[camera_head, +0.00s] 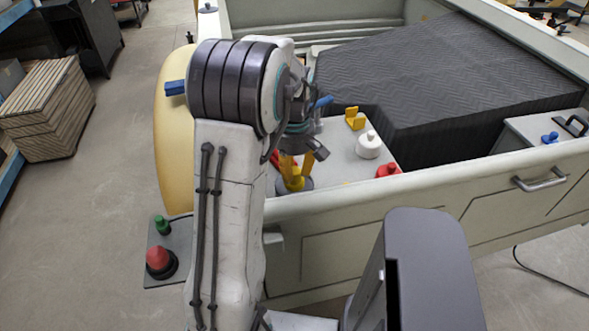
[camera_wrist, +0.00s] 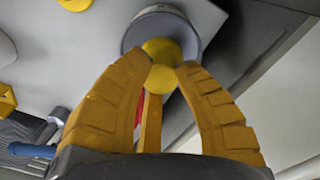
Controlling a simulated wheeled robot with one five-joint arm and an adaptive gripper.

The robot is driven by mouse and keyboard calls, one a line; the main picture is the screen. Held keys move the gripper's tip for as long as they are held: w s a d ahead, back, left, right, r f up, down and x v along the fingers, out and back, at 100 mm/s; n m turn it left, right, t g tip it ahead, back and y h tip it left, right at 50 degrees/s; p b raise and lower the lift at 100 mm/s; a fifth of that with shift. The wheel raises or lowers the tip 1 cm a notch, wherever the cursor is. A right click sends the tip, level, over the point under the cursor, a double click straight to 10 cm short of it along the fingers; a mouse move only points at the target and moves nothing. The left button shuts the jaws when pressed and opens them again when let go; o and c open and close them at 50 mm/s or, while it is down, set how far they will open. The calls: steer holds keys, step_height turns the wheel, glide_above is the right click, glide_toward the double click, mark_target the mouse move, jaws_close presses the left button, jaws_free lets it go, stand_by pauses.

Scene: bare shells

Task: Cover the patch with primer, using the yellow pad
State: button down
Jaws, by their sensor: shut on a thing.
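My gripper (camera_head: 296,172) has yellow fingers and is shut on the yellow knob of a round grey pad. I take this to be the yellow pad (camera_head: 306,184); its grey disc also shows in the wrist view (camera_wrist: 150,20), just beyond my fingertips (camera_wrist: 162,66). The pad is at the near edge of a light grey surface (camera_head: 342,158) inside the shell. I cannot tell whether it touches the surface. I cannot make out the patch or any primer on it; my arm hides part of the area in the head view.
On the grey surface are a white knobbed pot (camera_head: 368,147), a yellow bracket (camera_head: 355,119) and a red piece (camera_head: 388,171). A black ribbed block (camera_head: 430,85) stands to the right. The shell's near wall (camera_head: 430,205) rises in front. A red button (camera_head: 159,260) sits outside at left.

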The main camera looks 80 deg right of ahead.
mark_target(294, 170)
steer(key=shift+r+p, duration=2.15)
steer(key=shift+r, duration=0.85)
steer(key=shift+w+d, duration=0.1)
